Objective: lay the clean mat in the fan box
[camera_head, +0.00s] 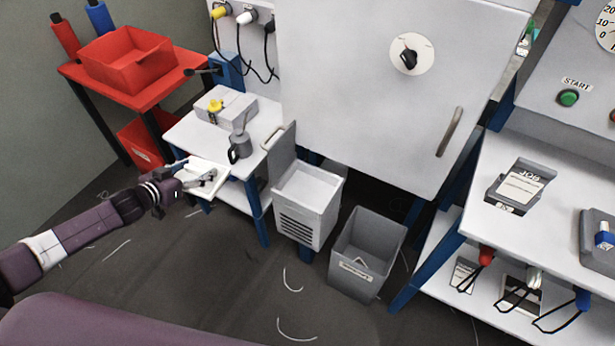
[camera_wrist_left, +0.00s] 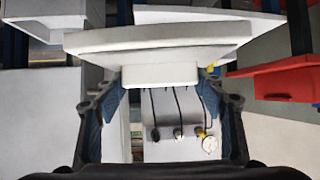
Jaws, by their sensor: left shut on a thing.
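The clean mat (camera_head: 212,170) is a flat white slab in my left gripper (camera_head: 190,180), in front of the small white table in the head view. In the left wrist view the mat (camera_wrist_left: 160,40) spans the top middle, and the fingers (camera_wrist_left: 160,82) are shut on its white tab. The fan box (camera_head: 299,222) is a pale box with slots in its front, right of the gripper and apart from it. Its grey lid (camera_head: 281,152) stands raised and its top is open. The inside looks pale and empty. My right gripper is not in view.
The white side table (camera_head: 182,136) holds a grey jug (camera_head: 239,147) and a box with a yellow knob (camera_head: 236,104). A grey bin (camera_head: 368,247) stands right of the fan box. A white cabinet (camera_head: 370,120) rises behind. A red tray (camera_head: 128,62) is far left.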

